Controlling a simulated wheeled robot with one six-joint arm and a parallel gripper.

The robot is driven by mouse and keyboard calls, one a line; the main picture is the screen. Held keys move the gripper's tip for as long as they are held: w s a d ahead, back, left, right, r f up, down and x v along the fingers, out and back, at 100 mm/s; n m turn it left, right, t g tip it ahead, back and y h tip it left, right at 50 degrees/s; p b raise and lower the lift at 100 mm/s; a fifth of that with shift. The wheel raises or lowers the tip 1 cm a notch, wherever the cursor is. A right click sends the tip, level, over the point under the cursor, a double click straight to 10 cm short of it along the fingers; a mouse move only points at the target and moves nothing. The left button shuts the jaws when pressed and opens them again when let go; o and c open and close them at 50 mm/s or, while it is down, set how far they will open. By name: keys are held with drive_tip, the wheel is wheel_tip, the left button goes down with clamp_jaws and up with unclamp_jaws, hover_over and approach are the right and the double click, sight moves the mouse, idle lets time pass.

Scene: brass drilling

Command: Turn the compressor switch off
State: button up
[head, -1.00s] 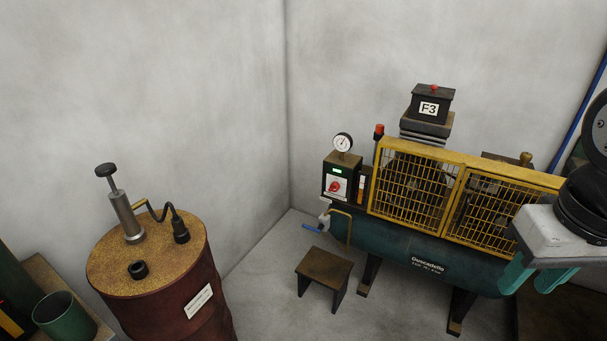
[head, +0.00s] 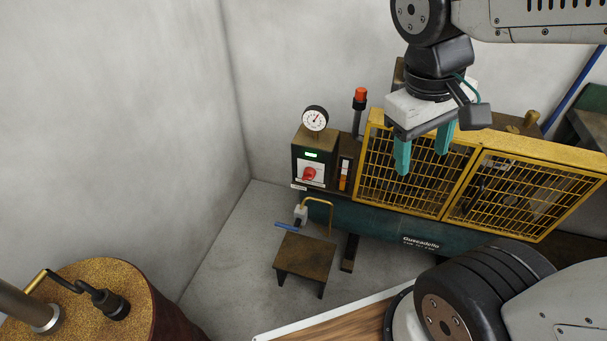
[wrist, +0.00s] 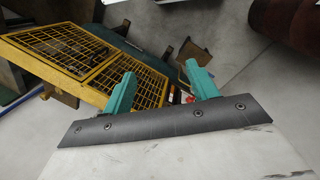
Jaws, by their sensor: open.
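The compressor (head: 350,215) has a dark green tank and stands against the back wall. Its control box (head: 314,160) is at the left end, with a red rotary switch (head: 309,174) on a white plate and a lit green display above it. I cannot tell the switch's exact position. My gripper (head: 422,160) is open and empty, with teal fingers, in front of the yellow mesh guard and to the right of the switch. In the wrist view the fingers (wrist: 162,88) are apart, and a small red patch, perhaps the switch, shows between them.
The yellow mesh guard (head: 419,179) is close by my fingers. A pressure gauge (head: 315,119) tops the control box, and a red-capped post (head: 360,98) stands right of it. A small stool (head: 305,257) and a blue-handled valve (head: 287,227) are below. A rusty drum (head: 130,290) is at lower left.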

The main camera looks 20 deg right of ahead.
sight(307, 178)
drive_tip(key=w+d+f+n+g+h, duration=0.1)
drive_tip(key=w+d+f+n+h, duration=0.2)
drive_tip(key=w, duration=0.4)
drive_tip(key=w+d+f+n+g+h, duration=0.1)
drive_tip(key=w+d+f+n+h, duration=0.15)
drive_tip(key=w+h, duration=0.35)
drive_tip(key=w+a+f+n+t+h, duration=0.3)
drive_tip(key=w+f+n+t+h, duration=0.15)
drive_tip(key=w+f+n, duration=0.4)
drive_tip(key=w+a+f+n+t+y, duration=0.25)
drive_tip(key=a+f+n+t, duration=0.2)
drive_tip(key=f, duration=0.45)
drive_tip(key=w+a+f+n+t+y, duration=0.1)
drive_tip(key=w+a+f+n+t, duration=0.3)
drive_tip(key=f, duration=0.5)
drive_tip(key=w+a+f+n+t+y, duration=0.2)
drive_tip(key=a+f+n+t, duration=0.25)
drive_tip(key=f, duration=0.45)
drive_tip(key=shift+n, duration=0.3)
drive_tip(key=x, duration=0.7)
drive_tip(key=shift+s+d+f, duration=0.1)
drive_tip(key=shift+d+f, duration=0.05)
drive_tip(key=shift+d, duration=0.15)
drive_tip(key=c, duration=0.9)
